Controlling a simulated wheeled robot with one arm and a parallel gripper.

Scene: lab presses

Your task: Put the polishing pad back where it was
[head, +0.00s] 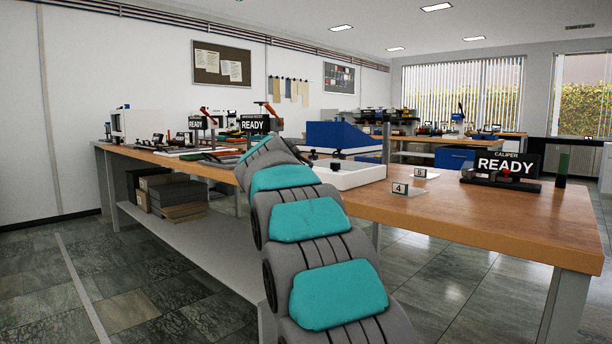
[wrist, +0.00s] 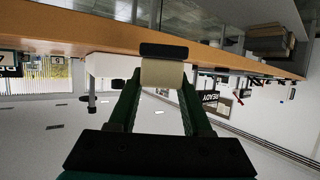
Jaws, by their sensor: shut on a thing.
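My gripper (wrist: 160,92) shows in the wrist view, its two green fingers shut on a beige block with a dark cap. This block looks like the polishing pad (wrist: 162,73). It is held in front of the wooden bench edge, and I cannot tell whether it touches anything. The wrist picture is upside down. In the head view my grey and teal arm reaches toward the bench and hides the gripper and the pad. The place the pad came from cannot be made out.
The wooden bench (head: 480,215) holds a white tray (head: 352,178), a blue machine (head: 340,137), a caliper sign (head: 505,163), a dark green cylinder (head: 562,166) and a number 4 card (head: 400,188). Boxes (head: 172,198) sit on its lower shelf. The bench's front right is clear.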

